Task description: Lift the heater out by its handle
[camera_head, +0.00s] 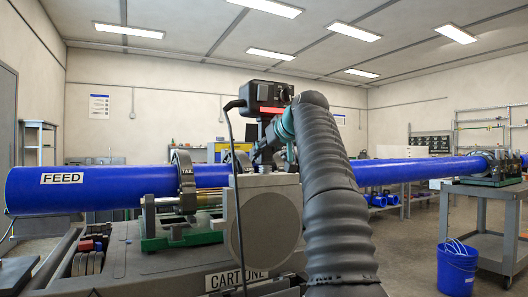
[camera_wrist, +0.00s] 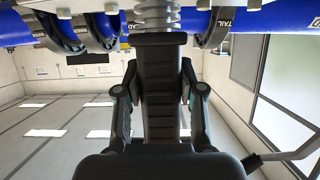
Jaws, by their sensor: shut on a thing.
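The heater shows in the head view as a black box (camera_head: 266,93) with a red stripe and a dark cable, above the blue pipe line. In the wrist view, which is upside down, its black ribbed handle (camera_wrist: 160,105) runs upright from a dark body (camera_wrist: 150,166) to a pale coil (camera_wrist: 157,16). My gripper (camera_wrist: 160,88) has one finger on each side of the handle and is shut on it. In the head view my gripper (camera_head: 267,150) is partly hidden by my sleeved arm.
The blue FEED pipe (camera_head: 110,187) passes through the TAIL clamp (camera_head: 183,178) on the cart (camera_head: 122,255). The pipe continues right to a stand (camera_head: 485,190). A blue bucket (camera_head: 457,266) is on the floor.

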